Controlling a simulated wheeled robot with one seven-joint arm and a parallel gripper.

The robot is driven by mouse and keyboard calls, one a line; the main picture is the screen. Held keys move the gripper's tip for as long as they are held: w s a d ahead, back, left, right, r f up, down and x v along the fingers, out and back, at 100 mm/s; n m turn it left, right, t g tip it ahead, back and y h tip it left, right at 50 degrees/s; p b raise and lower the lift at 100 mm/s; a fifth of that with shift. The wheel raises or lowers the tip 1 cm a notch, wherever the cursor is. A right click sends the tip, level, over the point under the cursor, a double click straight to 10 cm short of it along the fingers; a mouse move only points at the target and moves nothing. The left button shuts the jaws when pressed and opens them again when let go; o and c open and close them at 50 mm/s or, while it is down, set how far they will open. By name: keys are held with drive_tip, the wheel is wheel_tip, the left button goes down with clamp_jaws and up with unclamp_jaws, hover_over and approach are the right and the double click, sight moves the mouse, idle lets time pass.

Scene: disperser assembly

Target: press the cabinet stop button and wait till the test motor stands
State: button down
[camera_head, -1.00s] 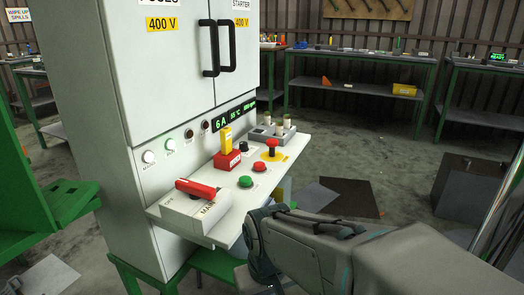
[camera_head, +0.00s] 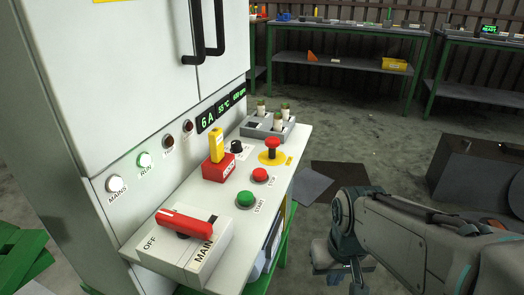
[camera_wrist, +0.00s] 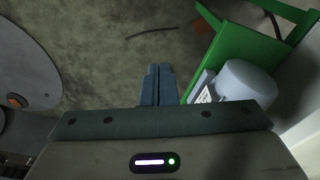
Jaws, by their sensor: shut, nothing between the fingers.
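The red stop button (camera_head: 260,175) sits on the cabinet's white console shelf, beyond the green start button (camera_head: 245,199). A larger red mushroom button (camera_head: 271,148) on a yellow base stands farther back. The cabinet display (camera_head: 221,110) reads 6 A and 55 °C, with an rpm figure too small to read surely. The green RUN lamp (camera_head: 144,160) looks lit. My gripper (camera_wrist: 157,85) is shut and empty in the wrist view, pointing over the floor beside a green frame. In the head view my arm is right of the console, apart from the buttons. I cannot identify the test motor.
A red main switch (camera_head: 187,222) lies on the console's near end. A yellow-and-red block (camera_head: 217,160) and a grey holder (camera_head: 267,127) stand behind the buttons. The green frame (camera_wrist: 225,50) and a pale cylinder (camera_wrist: 245,82) are close right of my fingers.

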drive_tip(key=shift+r, duration=0.1)
wheel_tip(320, 180, up, 20)
drive_tip(key=m+t+y+p, duration=0.6)
drive_tip(key=m+p, duration=1.1)
drive_tip(key=p, duration=1.1)
hover_over(263, 173)
drive_tip(key=shift+g+y, duration=0.6)
drive_tip(key=shift+g, duration=0.1)
drive_tip(key=shift+b, duration=0.35)
wheel_tip(263, 173, down, 7)
drive_tip(key=b, duration=0.6)
drive_tip(key=shift+f, duration=0.2)
drive_tip(key=shift+f+b, duration=0.8)
drive_tip(key=shift+b, duration=0.05)
drive_tip(key=shift+f+b, duration=0.4)
drive_tip(key=shift+b, duration=0.25)
